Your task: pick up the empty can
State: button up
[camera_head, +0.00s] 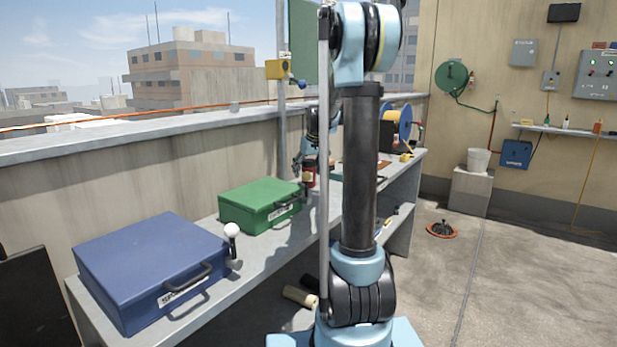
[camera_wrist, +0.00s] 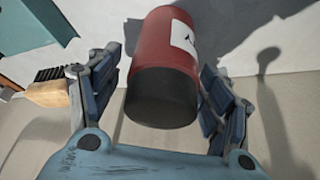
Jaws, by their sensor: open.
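A red can (camera_wrist: 163,55) with a dark end and a white label fills the middle of the wrist view. It also shows in the camera_head view (camera_head: 309,178) on the bench, partly hidden by my arm. My gripper (camera_wrist: 160,88) is open, with one finger on each side of the can. In the camera_head view my gripper (camera_head: 303,167) is just above and beside the can. I cannot tell whether either finger touches it. I cannot see inside the can.
A green case (camera_head: 258,203) and a blue case (camera_head: 150,268) stand on the bench (camera_head: 262,262) on the near side. A brush (camera_wrist: 45,93) with a wooden handle lies left of the can in the wrist view. A parapet wall (camera_head: 150,180) runs behind the bench.

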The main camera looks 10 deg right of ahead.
jog(key=shift+w+f, duration=0.1)
jog(key=shift+f, duration=0.2)
jog(key=shift+c, duration=0.2)
jog(key=c, duration=1.1)
jog(key=shift+r, duration=0.15)
